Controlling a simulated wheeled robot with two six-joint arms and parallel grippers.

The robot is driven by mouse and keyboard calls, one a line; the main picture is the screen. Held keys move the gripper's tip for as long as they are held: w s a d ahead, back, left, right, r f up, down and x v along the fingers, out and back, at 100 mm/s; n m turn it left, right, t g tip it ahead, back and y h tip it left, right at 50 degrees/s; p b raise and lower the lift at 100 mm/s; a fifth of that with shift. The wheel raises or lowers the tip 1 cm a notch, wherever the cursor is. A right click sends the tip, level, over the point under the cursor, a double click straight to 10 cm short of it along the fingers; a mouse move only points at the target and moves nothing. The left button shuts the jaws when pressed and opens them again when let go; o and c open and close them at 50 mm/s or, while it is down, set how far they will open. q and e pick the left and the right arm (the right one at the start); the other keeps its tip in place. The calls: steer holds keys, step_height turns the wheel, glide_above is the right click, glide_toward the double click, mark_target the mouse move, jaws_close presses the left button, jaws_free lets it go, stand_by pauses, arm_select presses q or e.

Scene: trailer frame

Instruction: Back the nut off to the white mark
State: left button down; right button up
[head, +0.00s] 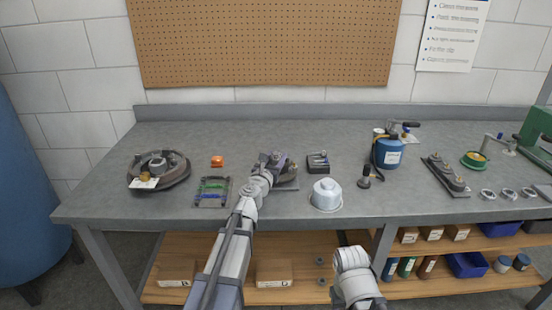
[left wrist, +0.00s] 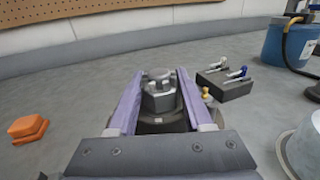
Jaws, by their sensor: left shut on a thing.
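The nut (left wrist: 161,101) is a grey hexagonal piece with a round stud end above it, seen in the left wrist view. It sits over a dark round base (left wrist: 150,126). My left gripper (left wrist: 158,78) has its two purple fingers on either side of the nut and is shut on it. In the head view my left gripper (head: 274,162) is at the fixture in the middle of the bench and covers most of it, including the nut. I cannot make out a white mark in either view. My right gripper is not in view.
On the grey bench (head: 330,140) an orange block (head: 217,161) and a wheel drum (head: 160,170) lie left. A small dark block with levers (head: 318,162), a white domed pot (head: 326,194) and a blue canister (head: 389,153) stand right. The rear middle is clear.

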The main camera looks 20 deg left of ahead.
mark_target(276, 161)
arm_select(q)
steer(key=n+y, duration=0.2)
steer(key=y, duration=0.2)
steer(key=shift+d+n, duration=0.1)
steer(key=shift+n, duration=0.3)
steer(key=shift+n+g+y, duration=0.3)
steer(key=shift+n+y, duration=0.2)
steer(key=shift+y, duration=0.5)
steer(key=shift+c, duration=1.5)
jaws_free()
steer(key=v, duration=0.8)
steer(key=shift+w, duration=0.1)
